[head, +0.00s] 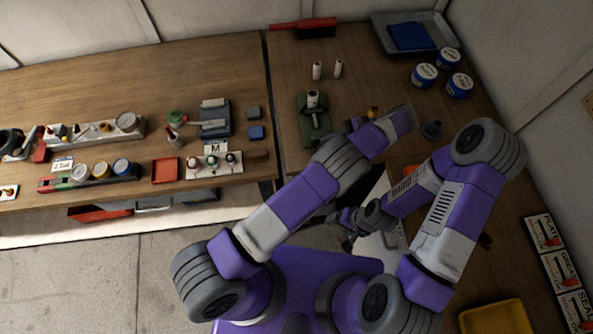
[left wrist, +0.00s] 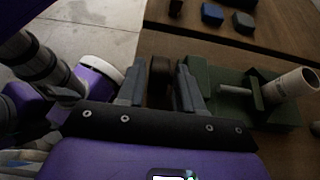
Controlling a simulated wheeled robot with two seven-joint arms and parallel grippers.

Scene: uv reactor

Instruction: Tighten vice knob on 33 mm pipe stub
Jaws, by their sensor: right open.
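The green vice (head: 312,128) stands on the right-hand wooden bench, and its body also shows at the right of the left wrist view (left wrist: 270,115). A pale hollow pipe stub (head: 313,99) is in the vice; its open end shows in the left wrist view (left wrist: 297,84). My left gripper (left wrist: 160,88) has its two grey fingers on either side of a dark brown knob (left wrist: 161,72), beside the vice. Whether both fingers press on the knob is unclear. In the head view my left arm hides the knob. My right gripper (head: 346,226) is open and empty, low near the bench's front.
Two pale stubs (head: 328,69) stand behind the vice. Several blue-labelled tins (head: 424,75) and a grey tray (head: 446,36) with a blue cloth are at the back right.

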